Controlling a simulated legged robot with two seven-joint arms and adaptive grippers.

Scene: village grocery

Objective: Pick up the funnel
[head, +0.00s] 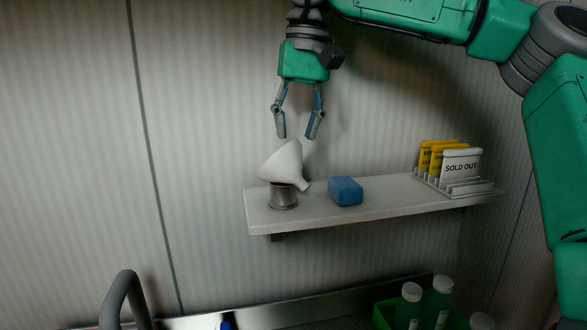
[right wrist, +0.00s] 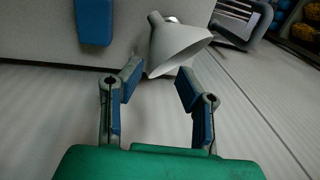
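The white funnel (head: 284,163) rests tilted on a small metal cup (head: 283,196) at the left end of the wall shelf, its spout toward the lower right. My right gripper (head: 296,136) is open and empty, pointing down just above the funnel, with a small gap. In the right wrist view the funnel (right wrist: 176,46) shows beyond the fingertips of the right gripper (right wrist: 158,80), with its wide mouth toward the right and its spout to the upper left. The cup is mostly hidden behind the funnel there. My left gripper is not in view.
The shelf (head: 390,204) also holds a blue block (head: 345,191) right of the funnel and a sign rack (head: 460,187) with yellow and "SOLD OUT" cards at its right end. The ribbed wall stands close behind. Bottles (head: 437,302) in a green crate stand below.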

